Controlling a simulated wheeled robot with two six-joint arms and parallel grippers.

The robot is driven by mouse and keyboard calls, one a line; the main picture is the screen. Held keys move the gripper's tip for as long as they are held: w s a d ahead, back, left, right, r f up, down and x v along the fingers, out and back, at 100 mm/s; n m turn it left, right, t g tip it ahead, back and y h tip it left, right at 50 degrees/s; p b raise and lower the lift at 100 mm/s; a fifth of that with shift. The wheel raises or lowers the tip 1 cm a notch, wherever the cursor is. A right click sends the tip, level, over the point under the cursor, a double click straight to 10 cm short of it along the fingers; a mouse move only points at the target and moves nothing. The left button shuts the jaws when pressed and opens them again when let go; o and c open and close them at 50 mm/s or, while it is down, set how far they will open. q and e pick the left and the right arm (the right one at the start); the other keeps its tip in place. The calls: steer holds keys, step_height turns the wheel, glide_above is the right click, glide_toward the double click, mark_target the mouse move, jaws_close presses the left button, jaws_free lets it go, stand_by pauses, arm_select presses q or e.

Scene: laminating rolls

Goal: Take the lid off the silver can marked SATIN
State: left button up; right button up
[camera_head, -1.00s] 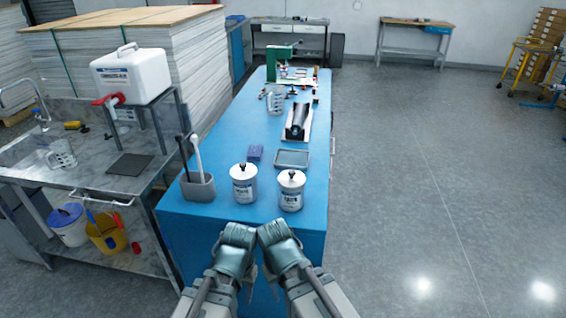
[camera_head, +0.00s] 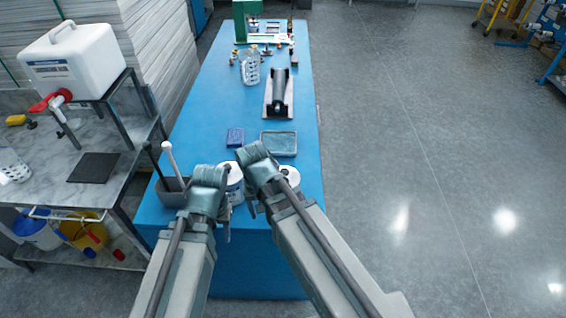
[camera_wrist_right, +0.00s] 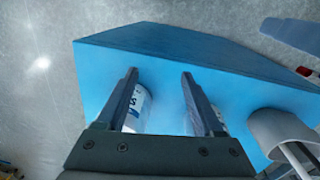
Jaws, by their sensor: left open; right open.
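Two silver cans with white labels stand side by side near the front of the blue table, a left can (camera_head: 235,182) and a right can (camera_head: 291,176). My arms partly cover both, and I cannot read which label says SATIN. My left gripper (camera_head: 226,212) is open, low beside the left can; its fingertips are mostly hidden. My right gripper (camera_wrist_right: 159,72) is open and empty in the right wrist view. A labelled can (camera_wrist_right: 138,108) shows between its fingers, beyond them, and another is mostly hidden behind one finger. I see no contact.
A grey caddy (camera_head: 171,193) with upright tools stands left of the cans. Behind them are a blue block (camera_head: 235,137), a shallow tray (camera_head: 279,143) and a black roller (camera_head: 279,92). A sink bench (camera_head: 120,135) stands to the left. The floor (camera_head: 420,140) on the right is clear.

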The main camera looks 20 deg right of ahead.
steer(key=w+d+r+m+y+p, duration=0.1)
steer(key=w+d+r+m+p, duration=0.35)
steer(key=r+m+p, duration=0.35)
steer(key=w+d+r+m+p, duration=0.3)
steer(key=w+r+m+p, duration=0.3)
steer(key=r, duration=0.4)
arm_select(q)
step_height(320, 180, up, 18)
steer(key=r+p, duration=0.1)
arm_select(e)
steer(key=m+b, duration=0.1)
steer(key=b, duration=0.7)
glide_above(285, 171)
steer(key=f, duration=0.5)
steer(key=a+f, duration=0.1)
steer(key=f, duration=0.2)
steer(key=shift+s+f, duration=0.1)
steer(key=shift+f, duration=0.1)
arm_select(q)
step_height(285, 171, down, 9)
steer(key=shift+f, duration=0.15)
arm_select(e)
steer(key=shift+d, duration=0.1)
